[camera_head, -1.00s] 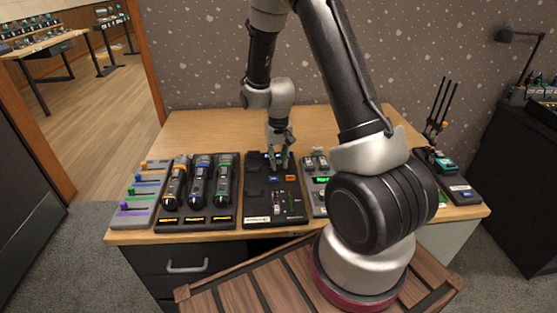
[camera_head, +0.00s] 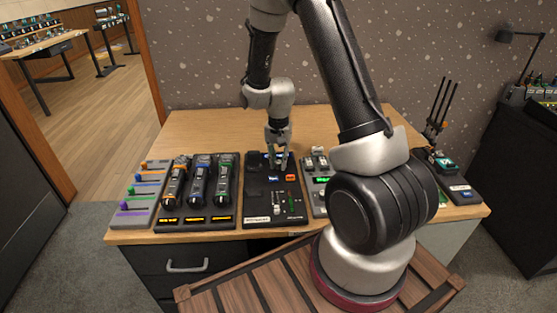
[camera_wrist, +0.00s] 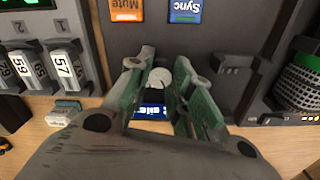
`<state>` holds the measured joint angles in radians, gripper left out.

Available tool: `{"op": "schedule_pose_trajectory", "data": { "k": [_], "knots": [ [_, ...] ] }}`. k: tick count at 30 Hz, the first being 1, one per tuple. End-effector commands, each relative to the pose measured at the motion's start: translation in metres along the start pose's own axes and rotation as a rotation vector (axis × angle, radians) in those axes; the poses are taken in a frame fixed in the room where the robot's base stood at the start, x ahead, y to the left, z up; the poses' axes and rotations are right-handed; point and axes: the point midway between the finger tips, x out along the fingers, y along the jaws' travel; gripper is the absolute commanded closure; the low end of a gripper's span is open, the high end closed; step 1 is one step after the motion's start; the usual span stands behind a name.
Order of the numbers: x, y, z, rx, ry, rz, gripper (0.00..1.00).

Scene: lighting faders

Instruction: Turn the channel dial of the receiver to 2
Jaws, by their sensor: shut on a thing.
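The receiver (camera_head: 258,205) is a dark panel in the middle of the desk row. Its channel dial (camera_wrist: 159,78) shows in the wrist view as a small pale round knob between my fingers. My gripper (camera_head: 277,164) points down at the receiver's far part; in the wrist view its green-lined fingers (camera_wrist: 163,64) are closed in on both sides of the dial. A blue lit display (camera_wrist: 151,111) sits beside the dial, partly covered by the fingers, so its text is not fully readable. The dial's setting cannot be read.
An orange Mute button (camera_wrist: 127,9) and a blue Sync button (camera_wrist: 185,10) lie close to the fingers. A unit with three handheld devices (camera_head: 196,220) stands left of the receiver, and a fader unit (camera_head: 320,201) stands right. The desk (camera_head: 200,127) behind is clear.

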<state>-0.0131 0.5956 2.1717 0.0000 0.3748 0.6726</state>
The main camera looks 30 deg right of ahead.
Motion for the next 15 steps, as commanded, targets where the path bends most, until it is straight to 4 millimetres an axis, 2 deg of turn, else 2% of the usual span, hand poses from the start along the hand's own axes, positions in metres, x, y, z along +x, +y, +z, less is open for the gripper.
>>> {"op": "schedule_pose_trajectory", "data": {
  "k": [6,7,10,15],
  "knots": [
    [-0.0007,-0.0006,-0.0009,-0.001,0.002,-0.002,1.00],
    [-0.0007,-0.0006,-0.0009,-0.001,0.002,-0.002,0.73],
    [-0.0006,-0.0005,-0.0007,-0.001,0.002,-0.001,0.55],
    [-0.0003,-0.0003,-0.0004,-0.001,0.001,-0.001,0.55]
  ]
}}
